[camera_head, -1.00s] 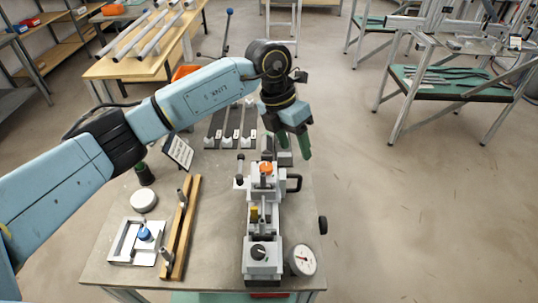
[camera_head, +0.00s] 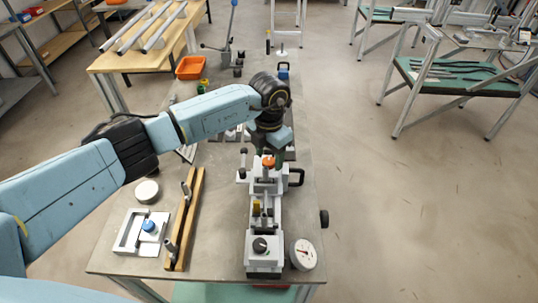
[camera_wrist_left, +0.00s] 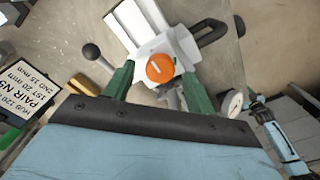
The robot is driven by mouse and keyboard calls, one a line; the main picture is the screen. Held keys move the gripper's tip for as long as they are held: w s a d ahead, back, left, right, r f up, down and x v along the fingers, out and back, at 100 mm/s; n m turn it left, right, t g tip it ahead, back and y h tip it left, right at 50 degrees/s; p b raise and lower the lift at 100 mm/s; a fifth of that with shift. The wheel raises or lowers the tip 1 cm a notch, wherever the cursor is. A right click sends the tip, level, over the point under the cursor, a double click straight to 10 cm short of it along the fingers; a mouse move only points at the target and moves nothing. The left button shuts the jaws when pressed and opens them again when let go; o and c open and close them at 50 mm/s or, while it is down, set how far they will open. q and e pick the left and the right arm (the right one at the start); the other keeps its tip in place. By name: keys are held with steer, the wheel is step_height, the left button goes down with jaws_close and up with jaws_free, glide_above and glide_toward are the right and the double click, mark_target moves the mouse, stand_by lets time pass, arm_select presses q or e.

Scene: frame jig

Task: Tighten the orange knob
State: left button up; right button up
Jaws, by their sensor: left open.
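The orange knob (camera_head: 268,162) sits on top of the far part of the grey and white jig (camera_head: 265,215) on the workbench. In the left wrist view the orange knob (camera_wrist_left: 160,68) shows from above, with a pale mark on its top. My left gripper (camera_wrist_left: 158,82) is open, with one green finger on each side of the knob and visible gaps between. In the head view my left gripper (camera_head: 266,155) is just behind and above the knob, its fingers partly hidden. My right gripper is not in view.
A black side handle (camera_head: 297,177) and a ball-ended lever (camera_head: 243,160) flank the jig. A dial gauge (camera_head: 303,254) stands at its near right. A wooden bar (camera_head: 184,220) and a white fixture with a blue knob (camera_head: 148,226) lie to the left.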

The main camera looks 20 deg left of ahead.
arm_select(q)
steer(key=shift+f, duration=0.6)
steer(key=c, duration=1)
